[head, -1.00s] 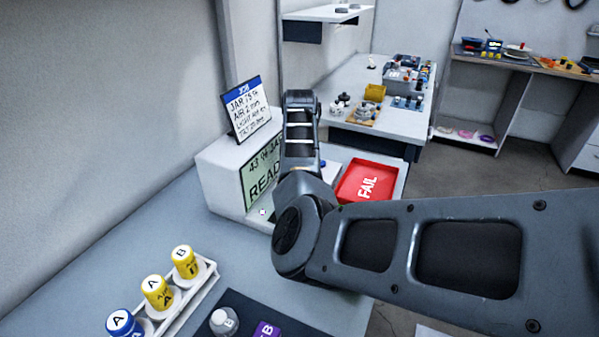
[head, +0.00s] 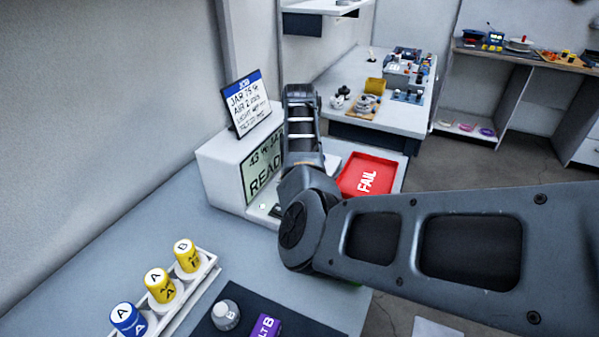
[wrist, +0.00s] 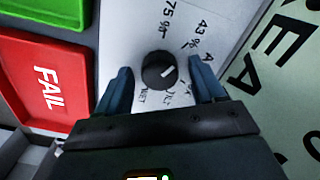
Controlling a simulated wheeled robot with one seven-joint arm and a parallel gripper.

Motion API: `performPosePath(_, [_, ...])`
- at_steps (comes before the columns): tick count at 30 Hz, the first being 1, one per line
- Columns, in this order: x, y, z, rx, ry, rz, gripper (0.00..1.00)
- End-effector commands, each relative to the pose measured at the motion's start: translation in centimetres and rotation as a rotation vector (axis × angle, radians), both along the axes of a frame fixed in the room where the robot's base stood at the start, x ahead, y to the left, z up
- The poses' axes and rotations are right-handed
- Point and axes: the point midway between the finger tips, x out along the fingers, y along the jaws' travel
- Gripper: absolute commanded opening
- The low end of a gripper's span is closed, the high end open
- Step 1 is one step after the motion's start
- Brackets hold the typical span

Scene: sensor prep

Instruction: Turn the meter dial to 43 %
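The meter dial (wrist: 158,71) is a round black knob with a white pointer line, on a pale panel in the wrist view. Its line points right and slightly up. Printed marks around it include "75 %" at the upper left and "43 %" at the upper right, with "WET" below. My gripper (wrist: 161,67) is open, with one finger on each side of the dial and visible gaps to it. The meter (head: 222,178) is a white box with a green screen (head: 262,178) reading "43 %" and "READ", partly covered by my arm. My arm hides the dial and gripper in the head view.
A red FAIL tray (head: 368,177) is right of the meter; it also shows in the wrist view (wrist: 45,80), beside a green tray (wrist: 50,12). A sign (head: 247,105) stands on the meter. A rack (head: 205,282) of yellow and blue jars is at the front left.

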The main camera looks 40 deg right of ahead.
Motion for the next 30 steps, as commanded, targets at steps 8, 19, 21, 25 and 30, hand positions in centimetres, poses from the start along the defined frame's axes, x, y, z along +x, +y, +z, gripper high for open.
performPosePath(8, [0.0, 0.0, 0.2, 0.001, 0.001, 0.000, 0.69])
performPosePath(19, [0.0, 0.0, 5.4, -0.001, -0.001, -0.001, 0.69])
performPosePath(21, [0.0, -0.1, 6.3, -0.001, -0.001, -0.001, 0.69])
performPosePath(25, [0.0, 0.0, 7.4, 0.000, 0.000, 0.000, 0.69])
performPosePath(30, [0.0, 0.0, 7.8, 0.000, 0.001, 0.000, 0.69])
